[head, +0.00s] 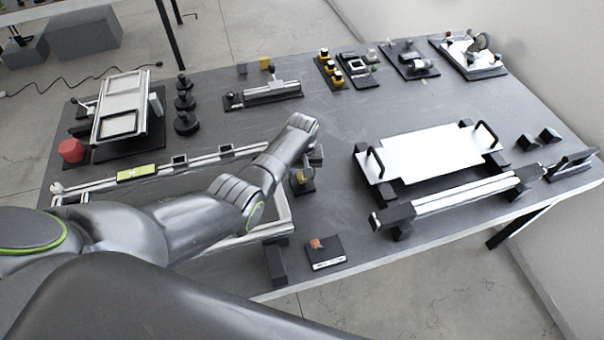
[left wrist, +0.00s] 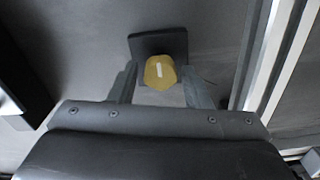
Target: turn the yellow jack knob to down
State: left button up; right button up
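The yellow jack knob (left wrist: 160,72) sits on a small dark square base (left wrist: 143,44) in the left wrist view. It has a short white mark that points nearly straight up and down in that picture. In the head view the knob (head: 301,178) is partly covered by my left wrist. My left gripper (left wrist: 158,88) is open, with one finger on each side of the knob. I cannot tell whether the fingers touch it. My right gripper is not in view.
A metal frame (head: 284,216) lies close beside the knob. A dark plate with an orange knob (head: 316,244) lies at the table's front edge. A white panel with black handles (head: 420,152) is to the right. Several yellow-topped parts (head: 330,68) stand at the back.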

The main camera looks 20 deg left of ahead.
aim_at(302, 177)
pick_arm(q)
jog(key=shift+o, duration=0.8)
jog(key=shift+f, duration=0.1)
jog(key=shift+r, duration=0.4)
notch_tip(302, 177, up, 17)
jog(key=shift+f, duration=0.15)
jog(key=shift+s, duration=0.1)
